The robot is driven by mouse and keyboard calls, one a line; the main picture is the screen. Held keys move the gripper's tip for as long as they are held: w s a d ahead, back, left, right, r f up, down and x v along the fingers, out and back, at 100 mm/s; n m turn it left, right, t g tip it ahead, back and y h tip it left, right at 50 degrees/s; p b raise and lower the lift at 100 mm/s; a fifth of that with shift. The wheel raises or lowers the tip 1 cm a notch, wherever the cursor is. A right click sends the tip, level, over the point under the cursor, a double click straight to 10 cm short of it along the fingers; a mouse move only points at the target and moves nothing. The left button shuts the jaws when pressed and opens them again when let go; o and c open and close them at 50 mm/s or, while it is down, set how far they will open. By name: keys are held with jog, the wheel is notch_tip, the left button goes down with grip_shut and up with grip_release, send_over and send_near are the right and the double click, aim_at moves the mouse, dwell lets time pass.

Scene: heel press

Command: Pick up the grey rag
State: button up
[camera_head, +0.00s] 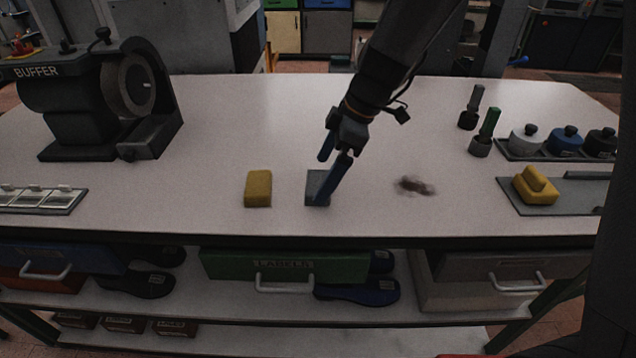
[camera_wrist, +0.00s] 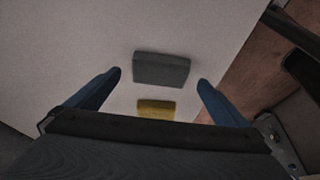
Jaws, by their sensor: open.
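The grey rag (camera_head: 315,183) is a small flat block lying on the light workbench, right of the yellow sponge. In the head view one finger of my gripper (camera_head: 324,175) hides part of it. In the wrist view the grey rag (camera_wrist: 162,70) lies between and just beyond the two blue fingertips of my gripper (camera_wrist: 160,77), with a gap on each side. My gripper is open and empty. I cannot tell exactly how high the fingertips are above the bench.
A yellow sponge (camera_head: 258,188) lies left of the rag. A dark smear (camera_head: 414,186) is on the bench to the right. A buffer machine (camera_head: 100,100) stands at the left. A tray (camera_head: 550,209) with a yellow block (camera_head: 535,186) is at the right. The bench's middle back is clear.

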aim_at(321, 182)
jog(key=shift+x, duration=1.1)
jog(key=c, duration=1.1)
jog(key=shift+r, duration=0.1)
notch_tip(321, 182, up, 10)
jog(key=shift+f+b, duration=0.1)
jog(key=shift+b, duration=0.95)
